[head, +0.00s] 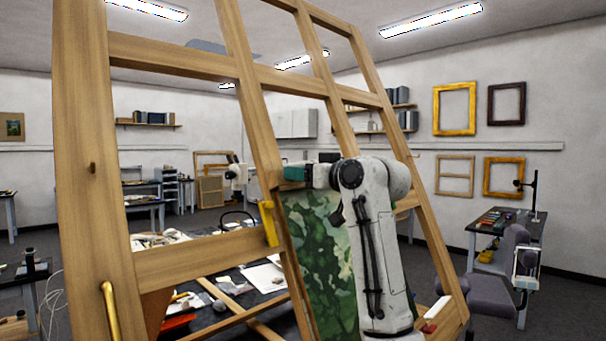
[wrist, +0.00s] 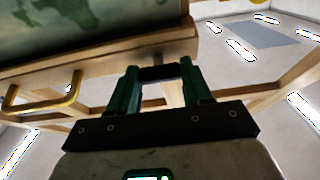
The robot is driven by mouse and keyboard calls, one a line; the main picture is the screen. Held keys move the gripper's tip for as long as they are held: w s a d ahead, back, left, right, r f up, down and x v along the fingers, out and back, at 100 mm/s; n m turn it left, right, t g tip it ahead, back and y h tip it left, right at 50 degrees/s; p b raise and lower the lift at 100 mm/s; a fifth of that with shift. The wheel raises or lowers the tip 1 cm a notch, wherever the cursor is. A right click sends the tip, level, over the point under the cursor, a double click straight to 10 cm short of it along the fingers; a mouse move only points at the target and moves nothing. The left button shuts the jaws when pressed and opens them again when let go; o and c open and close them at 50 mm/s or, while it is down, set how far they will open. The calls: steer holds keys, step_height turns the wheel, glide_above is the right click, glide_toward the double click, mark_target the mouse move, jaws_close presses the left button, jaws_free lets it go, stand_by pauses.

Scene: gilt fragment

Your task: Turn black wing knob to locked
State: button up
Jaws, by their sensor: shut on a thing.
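The black wing knob (wrist: 158,73) shows in the wrist view as a dark bar between the fingertips, just below the edge of a wooden rail (wrist: 110,57). My gripper (wrist: 159,68) has green fingers and is shut on the knob, one finger on each side. In the head view my gripper (head: 296,173) is at the top left edge of the green painting (head: 316,240), beside a slanted wooden upright. I cannot make out the knob there, and no locked mark or clear turn angle shows.
A large wooden easel frame (head: 75,170) fills the left and centre. A cluttered dark table (head: 262,298) stands behind the frame. A grey chair (head: 490,297) stands at right.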

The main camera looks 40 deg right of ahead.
steer(key=shift+m, duration=0.3)
steer(key=m+g, duration=0.3)
steer(key=m, duration=0.8)
steer(key=m+g, duration=0.3)
steer(key=m, duration=0.9)
steer(key=r+m+g, duration=0.1)
steer(key=m+g, duration=0.2)
steer(key=m, duration=0.9)
steer(key=shift+w+g, duration=0.2)
steer(key=shift+g, duration=0.2)
steer(key=shift+f, duration=0.1)
steer(key=o, duration=1.1)
steer(key=shift+c, duration=0.2)
